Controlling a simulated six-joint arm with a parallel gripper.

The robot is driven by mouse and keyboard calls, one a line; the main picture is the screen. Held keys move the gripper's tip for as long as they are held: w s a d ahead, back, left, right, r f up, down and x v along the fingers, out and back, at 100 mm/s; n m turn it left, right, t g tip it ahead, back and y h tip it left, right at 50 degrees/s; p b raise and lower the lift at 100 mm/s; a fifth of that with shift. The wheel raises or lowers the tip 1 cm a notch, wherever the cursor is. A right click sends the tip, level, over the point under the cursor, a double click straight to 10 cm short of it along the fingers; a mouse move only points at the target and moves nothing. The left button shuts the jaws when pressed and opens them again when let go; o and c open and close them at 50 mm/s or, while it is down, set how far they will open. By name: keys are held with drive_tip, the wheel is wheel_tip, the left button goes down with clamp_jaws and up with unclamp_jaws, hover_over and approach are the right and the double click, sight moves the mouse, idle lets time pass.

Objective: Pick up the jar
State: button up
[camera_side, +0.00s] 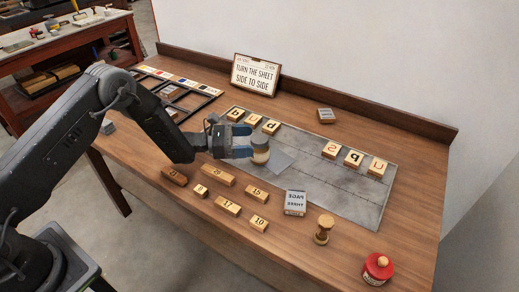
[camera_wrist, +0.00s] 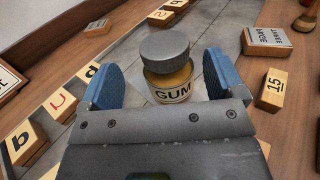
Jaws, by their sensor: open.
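The jar (camera_wrist: 172,85) has a grey lid, an amber body and a pale label reading GUM. It stands upright on the grey sheet, and in the side view the jar (camera_side: 260,151) is at the tips of my gripper (camera_side: 247,141). In the wrist view my gripper (camera_wrist: 160,80) is open, with one blue finger on each side of the jar. A gap shows on the left of the jar and a smaller one on the right. The lower front of the jar is partly hidden by the gripper body.
Letter blocks (camera_side: 354,158) stand on the grey sheet (camera_side: 335,195). Several numbered blocks (camera_side: 227,206), a small card box (camera_side: 295,203), a wooden stamp (camera_side: 323,230) and a red pot (camera_side: 376,271) stand toward the front. A sign (camera_side: 256,75) stands behind.

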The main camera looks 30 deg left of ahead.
sight(259, 139)
drive_tip(key=x, duration=0.4)
drive_tip(key=shift+s+d+f, duration=0.1)
drive_tip(key=shift+s+d, duration=0.1)
drive_tip(key=shift+d, duration=0.05)
drive_tip(key=shift+c, duration=0.2)
